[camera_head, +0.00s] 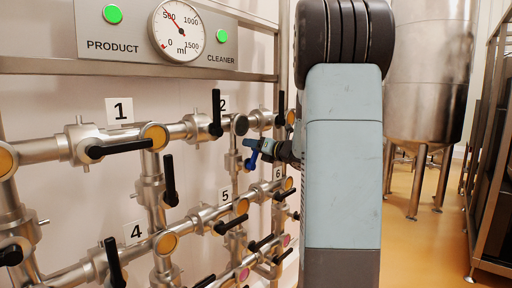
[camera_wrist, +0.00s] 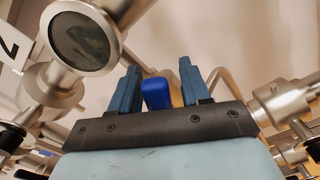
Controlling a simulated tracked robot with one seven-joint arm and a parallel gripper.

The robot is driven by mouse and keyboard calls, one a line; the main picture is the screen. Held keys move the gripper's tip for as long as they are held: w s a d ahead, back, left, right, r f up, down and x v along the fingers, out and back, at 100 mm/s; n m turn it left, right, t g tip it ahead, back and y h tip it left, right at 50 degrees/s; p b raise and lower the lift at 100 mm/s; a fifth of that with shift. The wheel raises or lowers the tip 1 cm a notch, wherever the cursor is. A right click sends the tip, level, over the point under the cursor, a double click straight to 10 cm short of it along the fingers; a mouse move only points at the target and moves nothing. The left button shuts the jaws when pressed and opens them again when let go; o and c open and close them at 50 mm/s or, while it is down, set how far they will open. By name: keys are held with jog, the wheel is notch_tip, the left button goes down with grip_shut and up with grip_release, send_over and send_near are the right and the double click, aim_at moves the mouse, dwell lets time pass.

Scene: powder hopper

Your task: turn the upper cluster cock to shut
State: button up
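A blue cock handle (camera_wrist: 157,93) shows in the wrist view between the two fingers of my gripper (camera_wrist: 158,80). There is a gap on each side of it, so the fingers stand open around it and do not visibly touch it. In the head view the blue handle (camera_head: 252,160) shows just left of my gripper (camera_head: 262,147), beside the pipework between labels 2 and 6. My arm hides the area to its right. The cock's body is mostly hidden, and I cannot tell its exact handle angle.
A round pipe end (camera_wrist: 84,40) is close to my left finger in the wrist view. Steel pipes with several black-handled valves (camera_head: 120,148) fill the left of the head view. A gauge panel (camera_head: 150,40) hangs above.

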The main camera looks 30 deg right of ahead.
grip_shut()
